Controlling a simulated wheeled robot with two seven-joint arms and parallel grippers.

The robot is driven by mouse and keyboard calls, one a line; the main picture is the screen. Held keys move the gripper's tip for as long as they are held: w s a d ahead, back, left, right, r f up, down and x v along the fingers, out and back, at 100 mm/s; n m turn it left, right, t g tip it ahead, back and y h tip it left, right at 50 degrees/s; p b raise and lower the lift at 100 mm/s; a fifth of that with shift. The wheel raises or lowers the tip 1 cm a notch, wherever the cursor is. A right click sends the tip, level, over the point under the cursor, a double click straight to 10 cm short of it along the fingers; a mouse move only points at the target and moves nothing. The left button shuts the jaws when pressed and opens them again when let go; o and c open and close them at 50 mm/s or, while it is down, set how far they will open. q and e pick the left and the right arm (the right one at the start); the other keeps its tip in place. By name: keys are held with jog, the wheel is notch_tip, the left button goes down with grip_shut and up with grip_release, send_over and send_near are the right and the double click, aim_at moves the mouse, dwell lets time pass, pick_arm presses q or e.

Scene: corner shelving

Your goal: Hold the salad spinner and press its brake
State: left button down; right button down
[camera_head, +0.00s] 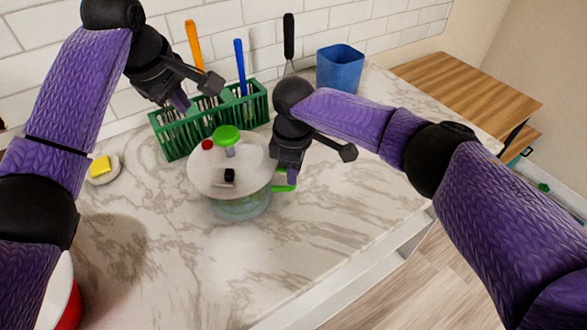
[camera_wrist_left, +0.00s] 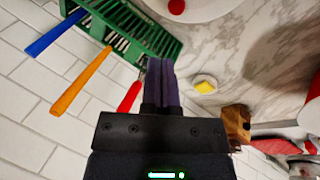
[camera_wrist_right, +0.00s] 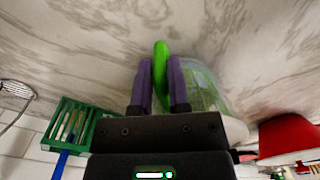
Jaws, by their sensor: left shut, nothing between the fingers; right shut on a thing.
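The salad spinner (camera_head: 210,180) stands upright on the marble counter, with a pale lid and a clear bowl. A green knob (camera_head: 226,134), a red button (camera_head: 207,145) and a small black piece (camera_head: 230,177) are on the lid; I cannot tell which is the brake. My right gripper (camera_head: 290,178) is shut on the green side handle (camera_head: 279,188); in the right wrist view the handle (camera_wrist_right: 160,56) sits between the fingers. My left gripper (camera_head: 181,101) is shut and empty, apart from the spinner, up and left of the lid near the rack.
A blue container (camera_head: 340,69) is at the back right. A yellow sponge (camera_head: 101,166) lies on a small dish at left. The counter in front is clear.

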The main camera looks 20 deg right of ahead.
aim_at(207, 142)
pick_arm(q)
jog(key=shift+w+d+f+m+t+y, duration=0.15)
jog(key=shift+d+f+m+t, duration=0.15)
jog(key=shift+f+m, duration=1.15)
jog(key=shift+d+f+m+t+y, duration=0.1)
jog(key=shift+d+f+m+t, duration=0.4)
jog(key=shift+m, duration=1.7)
jog(key=shift+w+d+f+m+y, duration=0.15)
jog(key=shift+f+m, duration=1.05)
jog(key=shift+m, duration=0.65)
jog(key=shift+s+f, duration=0.1)
jog(key=shift+f, duration=1.15)
